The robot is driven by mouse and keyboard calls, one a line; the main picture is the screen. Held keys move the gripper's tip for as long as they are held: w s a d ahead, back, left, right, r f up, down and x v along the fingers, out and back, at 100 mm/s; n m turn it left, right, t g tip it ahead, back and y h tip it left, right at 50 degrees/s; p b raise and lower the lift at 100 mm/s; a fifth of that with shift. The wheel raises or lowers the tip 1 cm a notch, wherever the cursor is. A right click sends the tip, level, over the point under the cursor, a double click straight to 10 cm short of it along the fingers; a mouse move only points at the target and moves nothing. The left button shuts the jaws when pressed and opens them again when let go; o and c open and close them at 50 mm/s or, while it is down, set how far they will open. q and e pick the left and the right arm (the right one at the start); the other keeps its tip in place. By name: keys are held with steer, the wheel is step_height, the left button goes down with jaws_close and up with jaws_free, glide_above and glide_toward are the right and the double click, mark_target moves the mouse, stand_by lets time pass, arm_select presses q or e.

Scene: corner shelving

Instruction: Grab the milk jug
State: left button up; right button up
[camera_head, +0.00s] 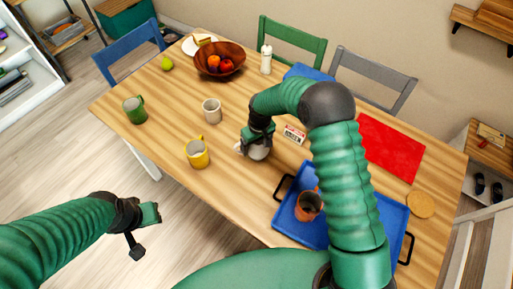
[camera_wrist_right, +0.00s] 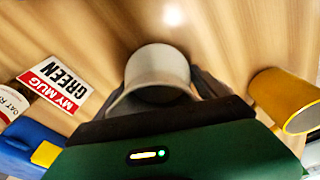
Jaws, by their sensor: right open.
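A white-grey jug (camera_head: 259,152), likely the milk jug, stands on the wooden table (camera_head: 180,90) near its middle. It also shows in the right wrist view (camera_wrist_right: 158,62), with its round opening facing the camera. My right gripper (camera_head: 257,137) is over the jug, and its dark fingers (camera_wrist_right: 160,85) lie on both sides of it. It is open; I cannot tell whether the fingers touch the jug. My left gripper (camera_head: 145,230) is open and empty, off the table's front left side.
A yellow mug (camera_head: 197,153) stands left of the jug, with a light mug (camera_head: 212,111) and a green mug (camera_head: 134,109) beyond. A blue tray (camera_head: 284,222) holds an orange-brown mug (camera_head: 308,207).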

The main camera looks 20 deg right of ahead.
steer(key=shift+d, duration=0.45)
steer(key=c, duration=0.5)
steer(key=shift+a, duration=0.3)
steer(key=c, duration=1)
steer(key=shift+r, duration=0.1)
steer(key=shift+c, duration=0.3)
arm_select(q)
steer(key=shift+d, duration=0.35)
arm_select(e)
steer(key=shift+d, duration=0.1)
arm_select(q)
steer(key=shift+r, duration=0.1)
arm_select(e)
steer(key=shift+r, duration=0.1)
